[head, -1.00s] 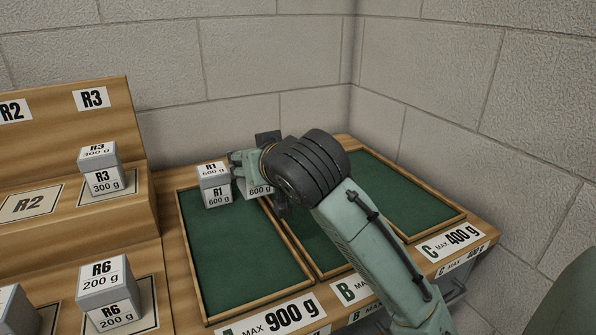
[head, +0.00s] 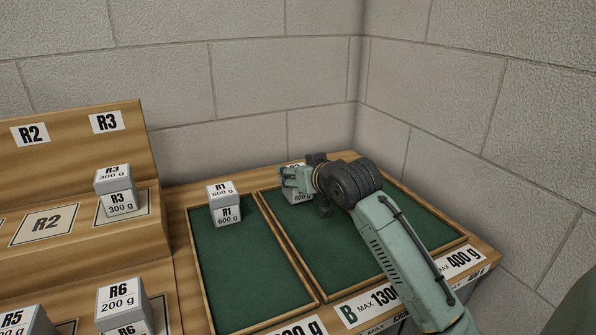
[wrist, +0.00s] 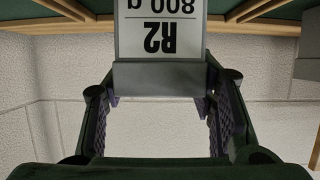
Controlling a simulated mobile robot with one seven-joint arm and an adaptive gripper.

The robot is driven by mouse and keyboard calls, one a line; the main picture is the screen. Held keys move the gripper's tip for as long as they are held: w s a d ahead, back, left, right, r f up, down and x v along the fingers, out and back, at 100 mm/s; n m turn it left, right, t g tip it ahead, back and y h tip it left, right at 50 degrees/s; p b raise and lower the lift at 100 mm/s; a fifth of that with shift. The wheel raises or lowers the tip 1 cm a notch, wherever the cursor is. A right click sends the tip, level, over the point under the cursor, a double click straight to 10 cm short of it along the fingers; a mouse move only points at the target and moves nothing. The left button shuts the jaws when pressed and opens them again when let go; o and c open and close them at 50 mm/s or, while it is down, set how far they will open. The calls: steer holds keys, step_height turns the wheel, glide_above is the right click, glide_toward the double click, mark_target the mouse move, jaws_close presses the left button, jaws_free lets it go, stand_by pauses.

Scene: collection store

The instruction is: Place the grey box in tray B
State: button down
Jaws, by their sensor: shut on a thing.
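The grey box R2, marked 800 g (head: 301,198), is in my gripper (head: 297,181) at the back-left of tray B (head: 291,249). Part of the box is hidden behind the gripper in the head view. I cannot tell whether its base touches the tray floor. In the wrist view the box (wrist: 161,74) shows upside down between the two fingers of my gripper (wrist: 158,95), with its R2 label facing the camera. Tray B has a green floor, a wooden rim and a label starting "B MAX 130", partly hidden by my arm.
Grey box R1, 600 g (head: 225,212), stands at the back of tray A (head: 225,275), left of tray B. Boxes R3 (head: 120,200) and R6 (head: 122,300) stand on the wooden rack at left. The R2 spot (head: 45,224) is empty. Block walls close the back and right.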

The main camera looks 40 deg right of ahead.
steer(key=shift+f, duration=0.1)
steer(key=shift+f, duration=0.15)
steer(key=c, duration=0.7)
jaws_free()
steer(key=b+v, duration=0.3)
steer(key=v, duration=0.9)
